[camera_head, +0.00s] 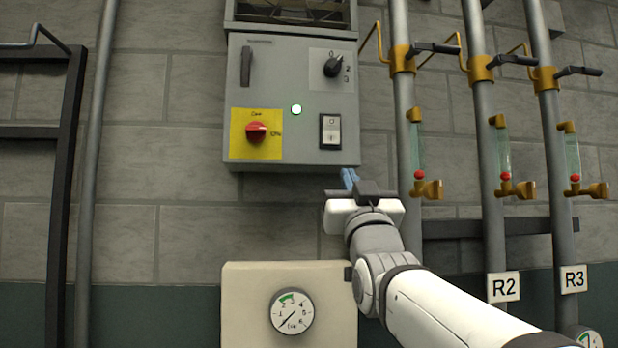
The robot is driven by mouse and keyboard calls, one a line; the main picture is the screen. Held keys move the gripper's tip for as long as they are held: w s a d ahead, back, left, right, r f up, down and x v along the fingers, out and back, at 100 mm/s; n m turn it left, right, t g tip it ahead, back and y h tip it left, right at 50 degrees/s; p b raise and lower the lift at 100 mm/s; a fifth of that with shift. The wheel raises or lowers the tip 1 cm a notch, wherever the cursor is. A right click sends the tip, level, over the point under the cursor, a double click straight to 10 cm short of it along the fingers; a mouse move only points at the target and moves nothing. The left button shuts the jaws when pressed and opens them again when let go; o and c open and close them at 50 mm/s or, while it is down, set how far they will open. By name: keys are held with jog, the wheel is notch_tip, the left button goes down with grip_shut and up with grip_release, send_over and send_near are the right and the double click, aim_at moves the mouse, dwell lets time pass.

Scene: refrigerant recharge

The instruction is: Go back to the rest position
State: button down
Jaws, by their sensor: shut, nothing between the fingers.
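My gripper (349,178) is at the end of my white and grey arm, which reaches in from the lower right. Its blue fingertips are together and empty, just below the lower right edge of the grey control box (290,160). I cannot tell whether they touch the box.
A beige unit with a pressure gauge (292,311) stands below the box. A dark frame (65,170) and a grey pipe (92,160) are at left.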

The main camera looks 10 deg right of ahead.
dwell(0.4)
notch_tip(320, 180, down, 30)
jog(key=g+p, duration=0.3)
jog(key=g, duration=1)
jog(key=s+f+g+p, duration=0.2)
jog(key=s+f+g, duration=0.8)
jog(key=s+f, duration=1)
jog(key=shift+a+f+g, duration=0.2)
jog(key=shift+f+g, duration=0.05)
jog(key=shift+g, duration=0.05)
